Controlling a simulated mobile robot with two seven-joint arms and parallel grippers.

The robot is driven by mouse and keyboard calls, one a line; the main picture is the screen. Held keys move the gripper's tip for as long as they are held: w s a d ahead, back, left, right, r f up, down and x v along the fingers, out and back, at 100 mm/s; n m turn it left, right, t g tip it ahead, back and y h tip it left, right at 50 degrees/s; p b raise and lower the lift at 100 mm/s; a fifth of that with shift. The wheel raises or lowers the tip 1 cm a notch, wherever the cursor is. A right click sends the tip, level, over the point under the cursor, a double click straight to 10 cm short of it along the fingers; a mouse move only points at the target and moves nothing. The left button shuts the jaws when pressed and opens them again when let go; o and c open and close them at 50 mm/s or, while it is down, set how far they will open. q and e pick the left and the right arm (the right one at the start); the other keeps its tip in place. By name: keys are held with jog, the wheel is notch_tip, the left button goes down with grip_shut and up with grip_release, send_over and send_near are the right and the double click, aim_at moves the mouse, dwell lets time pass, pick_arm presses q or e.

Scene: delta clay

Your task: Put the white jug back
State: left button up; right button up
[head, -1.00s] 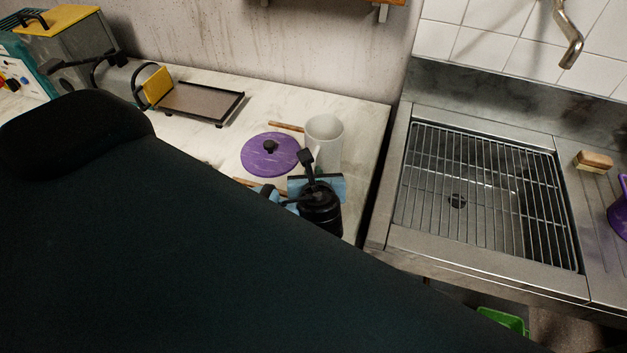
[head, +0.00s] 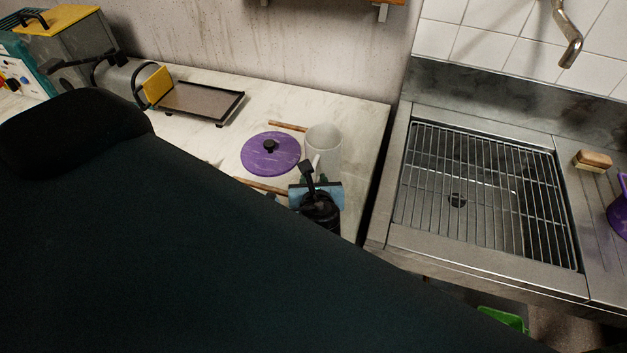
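The white jug (head: 324,143) stands upright at the right end of the marble counter, its handle side turned toward me. My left gripper (head: 317,190), with light-blue parts, is at the near, handle side of the jug. It appears shut on the handle, but the black wrist hides the fingertips and the jug's lower part. I cannot tell whether the jug's base touches the counter. My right gripper is not in view.
A purple lid (head: 270,155) with a black knob lies left of the jug. Wooden sticks (head: 288,126) lie nearby. A black-rimmed tray (head: 203,101) is farther left. A gap separates the counter from the sink with its wire rack (head: 480,190). My dark arm covers the lower left.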

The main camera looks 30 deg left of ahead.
pick_arm(q)
jog(key=shift+r, duration=0.1)
jog(key=v, duration=1.2)
